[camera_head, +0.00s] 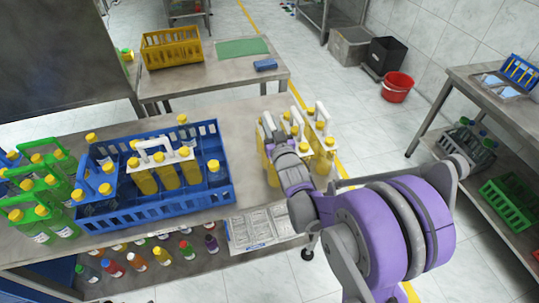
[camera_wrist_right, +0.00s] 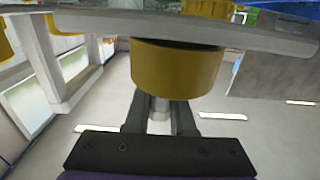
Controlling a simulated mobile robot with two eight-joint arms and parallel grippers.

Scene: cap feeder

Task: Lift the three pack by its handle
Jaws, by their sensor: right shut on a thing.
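A three pack of yellow bottles (camera_head: 262,150) with a white carrier and handle stands at the right end of the steel table. My right gripper (camera_head: 275,138) is at its white handle, coming in from the lower right. It is shut on the handle, though my wrist hides part of the grip. In the right wrist view, a yellow cap (camera_wrist_right: 178,68) fills the middle, in front of the fingers (camera_wrist_right: 160,112). The white carrier plate (camera_wrist_right: 100,20) crosses the top. I cannot tell whether the pack is off the table. My left gripper is not in view.
Another white-handled three pack (camera_head: 322,150) stands close on the right. A blue crate (camera_head: 150,210) holds another yellow pack (camera_head: 166,170) and loose bottles. Green-handled packs (camera_head: 40,205) stand at far left. A red bucket (camera_head: 397,87) stands on the floor.

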